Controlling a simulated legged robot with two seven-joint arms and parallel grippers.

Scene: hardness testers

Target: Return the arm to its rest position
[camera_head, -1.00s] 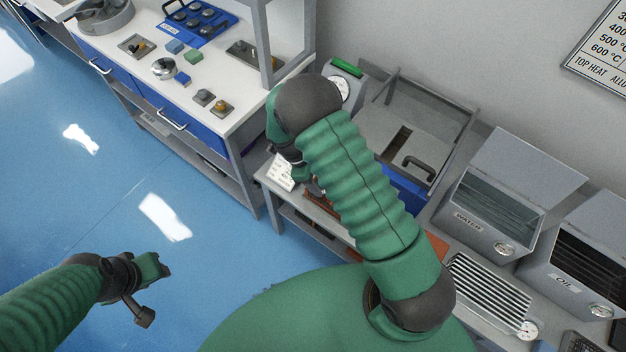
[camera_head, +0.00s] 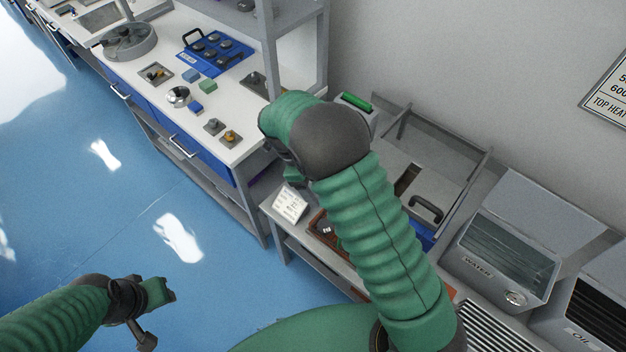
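My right arm (camera_head: 385,235) comes up from the bottom right, bent at a dark elbow joint. Its forearm points away to the left, over the near edge of the bench. The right gripper is mostly hidden behind that arm, so its fingers cannot be made out. My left arm (camera_head: 55,325) comes in from the lower left, low over the blue floor. The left gripper (camera_head: 168,290) is at its end, clear of all furniture. Its finger gap is too small to judge.
A white-topped bench (camera_head: 225,100) with blue drawers carries small blocks and a blue tray (camera_head: 215,52). A grey bench beside my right arm holds a white card (camera_head: 290,203), a WATER tank (camera_head: 510,245) and an OIL tank (camera_head: 585,310). Floor on the left is free.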

